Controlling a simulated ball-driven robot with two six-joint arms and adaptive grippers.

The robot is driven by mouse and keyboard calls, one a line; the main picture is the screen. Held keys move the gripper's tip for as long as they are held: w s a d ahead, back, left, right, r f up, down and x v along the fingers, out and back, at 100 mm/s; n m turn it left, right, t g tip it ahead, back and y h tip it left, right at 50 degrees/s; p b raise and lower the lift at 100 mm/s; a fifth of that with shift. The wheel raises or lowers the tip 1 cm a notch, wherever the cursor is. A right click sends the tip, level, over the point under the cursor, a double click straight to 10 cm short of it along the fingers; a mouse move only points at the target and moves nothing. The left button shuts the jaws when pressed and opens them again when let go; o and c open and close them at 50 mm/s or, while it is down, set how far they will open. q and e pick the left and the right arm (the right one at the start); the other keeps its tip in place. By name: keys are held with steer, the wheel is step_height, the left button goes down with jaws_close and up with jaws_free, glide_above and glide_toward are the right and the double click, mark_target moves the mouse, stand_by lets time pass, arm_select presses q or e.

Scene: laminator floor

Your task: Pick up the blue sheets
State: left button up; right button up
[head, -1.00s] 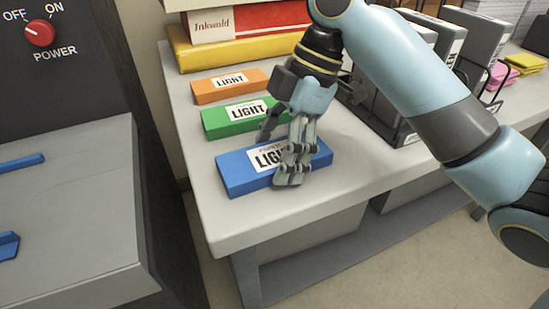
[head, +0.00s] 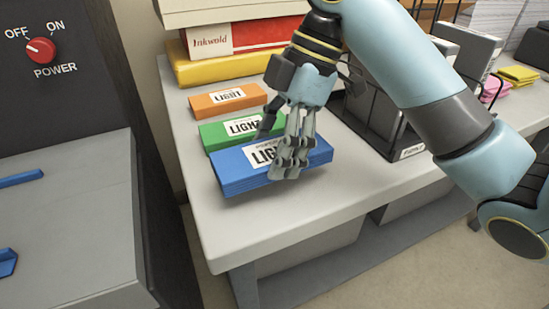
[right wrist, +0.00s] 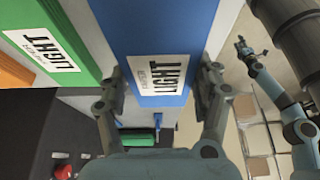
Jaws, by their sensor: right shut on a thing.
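The blue sheets (head: 232,172) are a flat blue pack with a white label reading LIGHT. My right gripper (head: 288,172) is shut on the pack across its width. The pack appears raised a little above the white table, with a shadow under it. In the right wrist view the blue pack (right wrist: 185,30) sits between the two fingers of my right gripper (right wrist: 160,90), one on each side. Part of the label is hidden behind the fingers in the head view. My left gripper is not in the head view; an arm and open hand at the right wrist view's right side (right wrist: 245,48) look like mine.
A green pack (head: 214,134) and an orange pack (head: 208,104) lie behind on the white table (head: 235,235). A yellow pack (head: 200,70) and boxes are stacked at the back. A black wire rack (head: 375,130) stands right. A grey machine (head: 70,220) is at left.

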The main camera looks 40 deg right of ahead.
steer(key=s+d+r+p, duration=0.5)
steer(key=s+r+p, duration=0.1)
steer(key=s, duration=0.4)
steer(key=shift+s+d+r, duration=0.15)
steer(key=shift+d+r, duration=0.1)
steer(key=shift+r, duration=0.4)
